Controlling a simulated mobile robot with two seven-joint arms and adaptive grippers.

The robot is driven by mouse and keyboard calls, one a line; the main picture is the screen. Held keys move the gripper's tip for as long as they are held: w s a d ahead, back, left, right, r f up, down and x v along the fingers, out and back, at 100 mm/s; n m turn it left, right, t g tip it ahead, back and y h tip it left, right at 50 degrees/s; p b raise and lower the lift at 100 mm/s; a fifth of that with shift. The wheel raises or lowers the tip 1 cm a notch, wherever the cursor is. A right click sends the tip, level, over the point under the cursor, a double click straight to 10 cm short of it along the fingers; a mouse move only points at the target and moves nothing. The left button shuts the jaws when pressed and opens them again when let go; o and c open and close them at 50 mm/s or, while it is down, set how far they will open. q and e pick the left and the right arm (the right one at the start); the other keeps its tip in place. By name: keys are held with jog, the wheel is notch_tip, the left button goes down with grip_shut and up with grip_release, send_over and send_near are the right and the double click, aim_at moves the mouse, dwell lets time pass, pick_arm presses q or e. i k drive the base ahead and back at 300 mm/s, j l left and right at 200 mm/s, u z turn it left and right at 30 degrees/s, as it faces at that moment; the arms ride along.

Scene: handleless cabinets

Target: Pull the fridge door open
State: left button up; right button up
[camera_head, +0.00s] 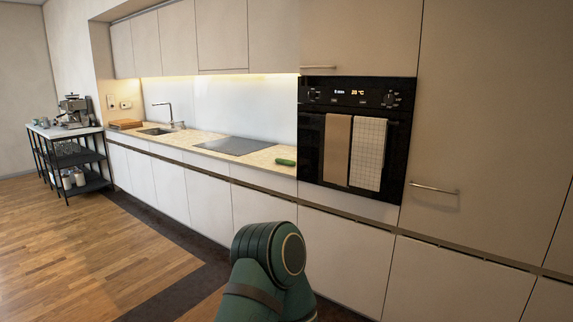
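A tall, plain cabinet-style door panel (485,120) fills the right side of the head view, and it looks closed. A thin horizontal metal handle (433,188) sits at its lower left. No panel is marked as a fridge, so I cannot tell for sure that this is the fridge door. A green and black arm link of mine rises from the bottom middle, well to the left of that handle. Neither gripper shows in the view.
A black built-in oven (309,150) with two hanging towels is left of the tall panel. A counter (206,138) with sink, hob and a green item runs left. A black trolley (76,160) stands far left. The wooden floor (95,255) is clear.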

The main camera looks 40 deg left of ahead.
aim_at(489, 170)
jog(key=i+j+z, duration=0.3)
jog(key=i, duration=0.25)
jog(key=i+j+z, duration=0.3)
jog(key=i+j, duration=0.2)
